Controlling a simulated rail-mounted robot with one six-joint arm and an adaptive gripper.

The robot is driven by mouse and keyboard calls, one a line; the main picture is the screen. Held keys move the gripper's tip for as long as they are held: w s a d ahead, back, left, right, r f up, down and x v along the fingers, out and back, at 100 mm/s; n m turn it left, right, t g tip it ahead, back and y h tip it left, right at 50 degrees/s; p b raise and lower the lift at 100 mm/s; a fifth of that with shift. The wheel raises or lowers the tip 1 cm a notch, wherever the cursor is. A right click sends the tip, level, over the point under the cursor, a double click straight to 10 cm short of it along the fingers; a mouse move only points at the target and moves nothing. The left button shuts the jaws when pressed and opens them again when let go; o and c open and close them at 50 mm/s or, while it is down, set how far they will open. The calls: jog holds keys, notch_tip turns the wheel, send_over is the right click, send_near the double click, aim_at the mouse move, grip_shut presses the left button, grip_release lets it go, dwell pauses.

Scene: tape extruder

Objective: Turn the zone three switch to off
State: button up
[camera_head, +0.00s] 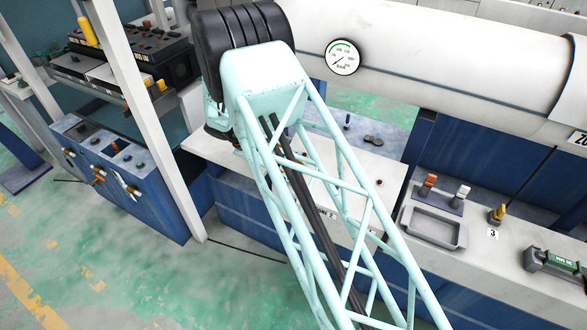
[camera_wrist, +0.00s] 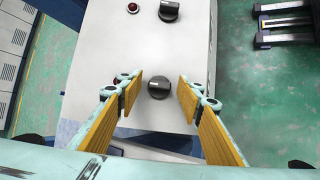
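A black rotary knob (camera_wrist: 158,87) on a pale panel (camera_wrist: 105,45) sits between the two fingers in the wrist view. My gripper (camera_wrist: 158,95) is open, with one yellow-padded finger on each side of this knob. There is a gap on both sides, and contact is not visible. A second black knob (camera_wrist: 169,10) is further up the same panel. No zone labels can be read there, so I cannot tell which knob is the zone three switch. In the head view my lattice arm crosses the middle and the gripper cannot be made out.
Red indicator lights (camera_wrist: 133,7) sit left of the knobs. In the head view, a large white cylinder with a gauge (camera_head: 342,57) spans the upper right.

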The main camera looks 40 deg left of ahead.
jog(key=shift+a+r, duration=0.1)
jog(key=v, duration=1.1)
jog(key=shift+s+r, duration=0.25)
jog(key=shift+r, duration=0.05)
jog(key=shift+a, duration=0.1)
dwell(0.3)
